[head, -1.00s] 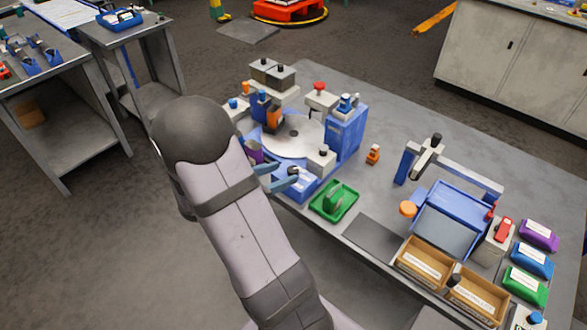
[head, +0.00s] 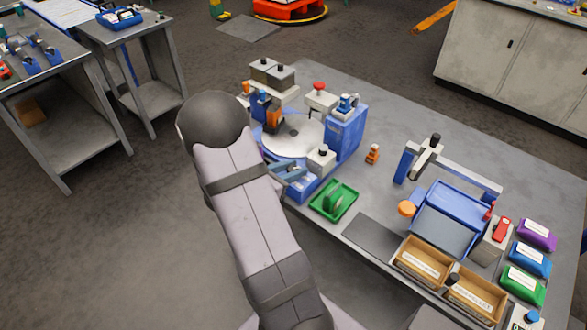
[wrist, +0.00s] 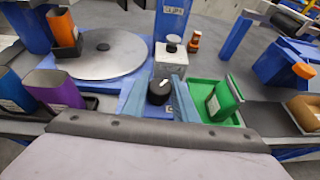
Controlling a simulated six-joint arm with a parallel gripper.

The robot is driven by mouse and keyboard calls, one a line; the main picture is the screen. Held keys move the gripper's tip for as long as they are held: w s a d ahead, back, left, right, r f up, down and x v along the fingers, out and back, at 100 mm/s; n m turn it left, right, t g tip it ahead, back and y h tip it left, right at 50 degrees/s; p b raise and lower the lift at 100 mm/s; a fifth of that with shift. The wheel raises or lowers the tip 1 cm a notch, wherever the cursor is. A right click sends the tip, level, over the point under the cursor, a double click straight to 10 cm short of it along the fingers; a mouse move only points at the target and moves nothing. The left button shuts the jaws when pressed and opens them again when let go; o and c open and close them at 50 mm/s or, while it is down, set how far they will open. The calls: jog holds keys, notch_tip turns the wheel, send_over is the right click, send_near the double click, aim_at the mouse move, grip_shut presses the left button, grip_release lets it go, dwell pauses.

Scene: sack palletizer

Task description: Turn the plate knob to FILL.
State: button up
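The black plate knob (wrist: 159,92) with a white pointer mark stands on a blue base in front of the round grey turntable (wrist: 103,57). My gripper (wrist: 160,104) has its two blue-grey fingers on either side of the knob in the wrist view. The fingers look apart, and I cannot tell whether they touch the knob. In the head view my gripper (head: 287,170) is at the near edge of the blue machine, partly hidden by my arm. The turntable (head: 293,136) also shows there. No FILL marking is readable.
A green tray (head: 346,207) holding a green piece lies right of the gripper. A white block with a dark knob (head: 321,158) stands close behind. Orange, purple and blue holders (wrist: 64,88) crowd the left in the wrist view. Bare table (head: 385,190) lies farther right.

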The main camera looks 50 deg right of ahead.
jog(key=shift+c, duration=0.4)
jog(key=shift+r+m+g, duration=0.1)
jog(key=shift+m+g, duration=0.6)
jog(key=shift+m+g+y+p, duration=0.35)
jog(key=shift+m+g+y, duration=0.35)
jog(key=shift+m+g, duration=0.95)
jog(key=o, duration=1.1)
jog(key=shift+c, duration=0.2)
jog(key=b+v, duration=0.1)
jog(key=v, duration=0.6)
jog(key=shift+b, duration=0.3)
